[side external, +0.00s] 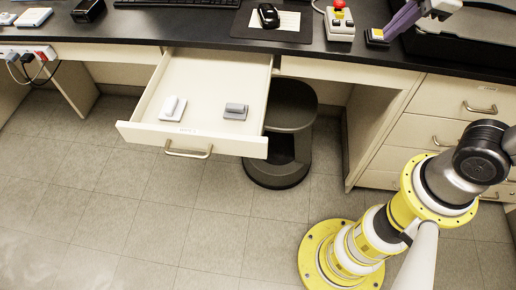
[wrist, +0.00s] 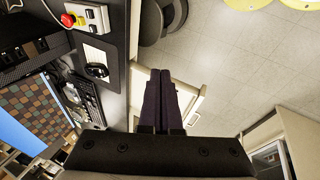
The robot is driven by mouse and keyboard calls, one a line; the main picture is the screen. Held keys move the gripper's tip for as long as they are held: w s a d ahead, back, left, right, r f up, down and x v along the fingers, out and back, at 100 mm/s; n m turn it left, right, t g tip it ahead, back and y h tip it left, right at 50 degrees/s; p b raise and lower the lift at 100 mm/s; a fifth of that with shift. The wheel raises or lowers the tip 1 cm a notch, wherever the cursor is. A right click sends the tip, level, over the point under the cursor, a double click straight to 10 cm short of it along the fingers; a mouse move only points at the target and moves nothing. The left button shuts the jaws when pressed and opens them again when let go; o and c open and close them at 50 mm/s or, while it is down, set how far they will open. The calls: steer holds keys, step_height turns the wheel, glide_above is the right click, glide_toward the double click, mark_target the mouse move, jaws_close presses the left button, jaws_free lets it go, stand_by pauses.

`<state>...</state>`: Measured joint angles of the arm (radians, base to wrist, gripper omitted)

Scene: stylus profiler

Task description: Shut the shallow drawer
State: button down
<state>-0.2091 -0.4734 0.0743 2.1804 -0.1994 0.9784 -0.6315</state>
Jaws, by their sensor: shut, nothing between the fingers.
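The shallow drawer (side external: 205,72) is cream-coloured and stands pulled well out from under the black desk top in the side external view. Its front panel (side external: 135,131) carries a metal bow handle (side external: 188,152). Inside lie a white item (side external: 172,108) and a grey item (side external: 235,111). My gripper (side external: 389,34) has dark purple fingers and is at the upper right, to the right of the drawer and apart from it. In the wrist view the gripper (wrist: 165,82) is shut and empty, and its fingers hide most of the drawer; part of the drawer front (wrist: 201,104) shows beside them.
A dark round stool (side external: 283,135) is under the desk, right beside the drawer. Floor in front of the drawer is clear.

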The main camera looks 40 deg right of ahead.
steer(key=w+a+f+n, duration=0.2)
steer(key=w+a+n, duration=0.3)
steer(key=a, duration=0.1)
steer(key=n+g+h, duration=0.1)
steer(key=n+g, duration=0.1)
steer(key=n, duration=0.6)
glide_above(259, 154)
steer(key=s, duration=0.1)
step_height(259, 154, down, 8)
steer(key=s+a+f+n+h, duration=0.1)
steer(key=s+a+f+n, duration=0.2)
steer(key=s+a+f, duration=0.35)
steer(key=w+d+f, duration=0.1)
steer(key=w+f, duration=0.1)
steer(key=f, duration=0.1)
steer(key=w+d+f, duration=0.1)
steer(key=d+f, duration=0.1)
steer(key=f, duration=0.1)
steer(key=w+d+f, duration=0.2)
steer(key=f, duration=0.1)
steer(key=shift+w+f, duration=0.1)
steer(key=shift+w, duration=0.25)
